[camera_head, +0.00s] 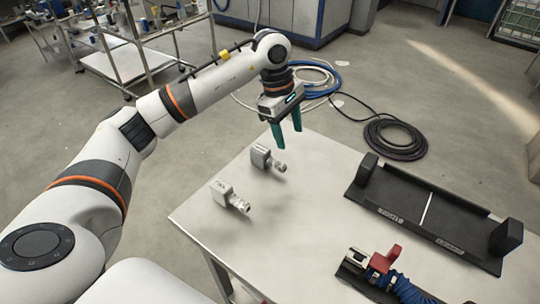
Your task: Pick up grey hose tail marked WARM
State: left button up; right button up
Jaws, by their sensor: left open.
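Two grey blocks with silver ribbed fittings lie on the pale table: the nearer grey hose tail (222,193) and the farther grey hose tail (261,155). Each has its fitting pointing to the lower right. Small marks show on both, but they are too small to read, so I cannot tell which says WARM. My left gripper (288,139) has teal fingers that point down, apart and empty. In the picture it is just above and right of the farther hose tail, apparently above the table. My right gripper is not in view.
A black tray (425,210) with two upright end blocks and labels lies on the right. A red clamp (385,260) with a blue ribbed hose (410,291) is at the front. Coiled hoses (395,138) lie on the floor behind. The table's middle is clear.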

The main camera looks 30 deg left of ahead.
aim_at(263, 150)
pick_arm(q)
jog(key=a+r+y, duration=0.1)
jog(key=a+y, duration=0.2)
jog(key=a, duration=0.3)
notch_tip(263, 150, down, 6)
jog(key=shift+a+r+p, duration=0.15)
jog(key=shift+r+p, duration=0.1)
jog(key=shift+p, duration=0.5)
jog(key=shift+s+f+p, duration=0.2)
jog(key=shift+f+p, duration=0.15)
jog(key=shift+f, duration=0.25)
jog(key=f, duration=0.1)
jog(key=f+p, duration=0.1)
jog(key=f, duration=0.1)
jog(key=shift+s+a+f, duration=0.2)
jog(key=shift+s+f, duration=0.05)
jog(key=shift+f, duration=0.4)
jog(key=shift+w, duration=0.1)
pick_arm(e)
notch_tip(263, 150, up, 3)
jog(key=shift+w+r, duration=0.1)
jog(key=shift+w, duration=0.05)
pick_arm(q)
jog(key=shift+c, duration=0.4)
